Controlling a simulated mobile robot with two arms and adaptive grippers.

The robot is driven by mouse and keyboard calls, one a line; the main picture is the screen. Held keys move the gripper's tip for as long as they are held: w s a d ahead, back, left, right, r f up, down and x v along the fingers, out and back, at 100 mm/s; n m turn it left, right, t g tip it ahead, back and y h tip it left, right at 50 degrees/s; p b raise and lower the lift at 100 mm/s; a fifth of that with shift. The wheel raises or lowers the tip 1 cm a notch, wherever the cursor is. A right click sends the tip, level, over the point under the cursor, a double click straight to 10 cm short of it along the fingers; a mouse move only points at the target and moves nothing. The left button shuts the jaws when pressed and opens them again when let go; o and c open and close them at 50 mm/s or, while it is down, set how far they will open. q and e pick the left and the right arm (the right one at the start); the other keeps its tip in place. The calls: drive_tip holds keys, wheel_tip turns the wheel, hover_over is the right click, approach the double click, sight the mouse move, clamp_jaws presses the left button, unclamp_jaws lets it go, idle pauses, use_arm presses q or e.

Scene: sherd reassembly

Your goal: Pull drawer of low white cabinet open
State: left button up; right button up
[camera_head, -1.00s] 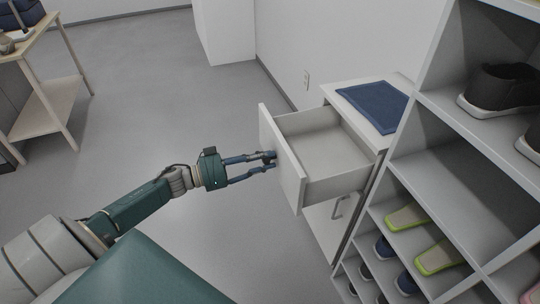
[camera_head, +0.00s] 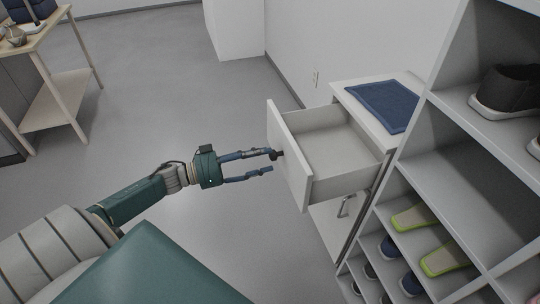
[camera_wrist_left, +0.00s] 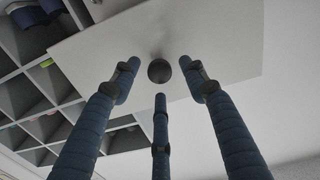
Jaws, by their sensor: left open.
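The low white cabinet (camera_head: 324,215) stands beside the shelf unit, with its upper drawer (camera_head: 335,147) pulled well out and empty inside. The drawer front (camera_head: 289,165) faces my left gripper (camera_head: 272,162). The gripper is open just in front of it, with the dark round knob (camera_head: 279,154) close to its upper fingertip. In the left wrist view the knob (camera_wrist_left: 159,71) lies ahead of the spread fingers (camera_wrist_left: 160,95), with nothing held. My right gripper is not in view.
A shelf unit (camera_head: 445,158) with shoes and slippers fills the right side, close to the cabinet. A folded blue cloth (camera_head: 381,105) lies on the cabinet top. A wooden table (camera_head: 40,45) stands far left. The floor (camera_head: 150,100) between is clear.

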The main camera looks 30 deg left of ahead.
use_arm(q)
drive_tip(key=v, duration=0.8)
drive_tip(key=shift+s+a, duration=0.25)
drive_tip(key=shift+s, duration=0.05)
